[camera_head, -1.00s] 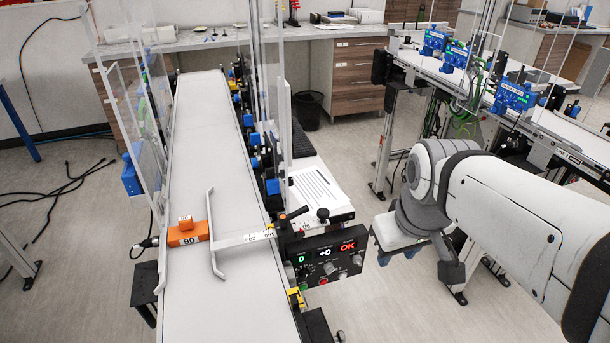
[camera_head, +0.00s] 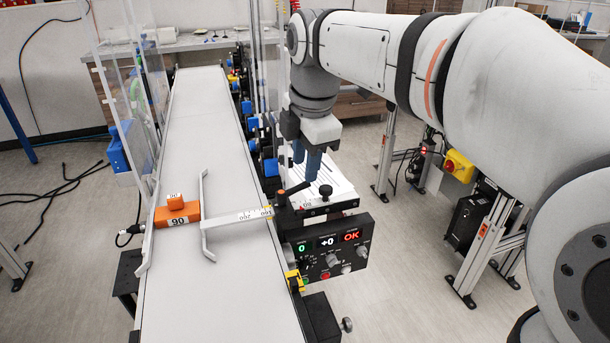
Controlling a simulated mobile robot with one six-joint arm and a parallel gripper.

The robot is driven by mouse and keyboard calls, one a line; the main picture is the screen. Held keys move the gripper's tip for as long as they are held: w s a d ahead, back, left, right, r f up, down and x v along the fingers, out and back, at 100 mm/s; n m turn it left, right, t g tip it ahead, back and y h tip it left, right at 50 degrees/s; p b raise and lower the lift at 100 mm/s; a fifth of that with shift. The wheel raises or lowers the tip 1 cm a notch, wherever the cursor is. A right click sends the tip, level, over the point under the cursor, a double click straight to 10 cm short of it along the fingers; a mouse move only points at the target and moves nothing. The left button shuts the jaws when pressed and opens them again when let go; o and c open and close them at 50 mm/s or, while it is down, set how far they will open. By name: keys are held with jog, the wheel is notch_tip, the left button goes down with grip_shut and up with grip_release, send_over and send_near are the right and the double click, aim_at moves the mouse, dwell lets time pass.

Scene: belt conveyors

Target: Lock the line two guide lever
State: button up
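The black guide lever (camera_head: 292,190) sits on a dark clamp at the right edge of the near belt, its handle slanting up to the right. A white ruler arm (camera_head: 240,217) runs from this clamp to a white guide rail (camera_head: 204,210) over the belt. My gripper (camera_head: 307,174), with blue fingers, points down just above and right of the lever's handle tip. A small gap seems to lie between fingers and handle, but contact is hard to judge. The fingers overlap in this view, so their opening is unclear.
A control panel (camera_head: 335,268) below the lever shows 0, +0 and OK. An orange block marked 90 (camera_head: 178,214) is at the belt's left side. Clear upright panels (camera_head: 118,95) line the belt's far left.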

aim_at(303, 184)
jog(key=f, duration=0.5)
jog(key=shift+w+a, duration=0.25)
jog(key=shift+w, duration=0.15)
jog(key=shift+r, duration=0.1)
grip_shut()
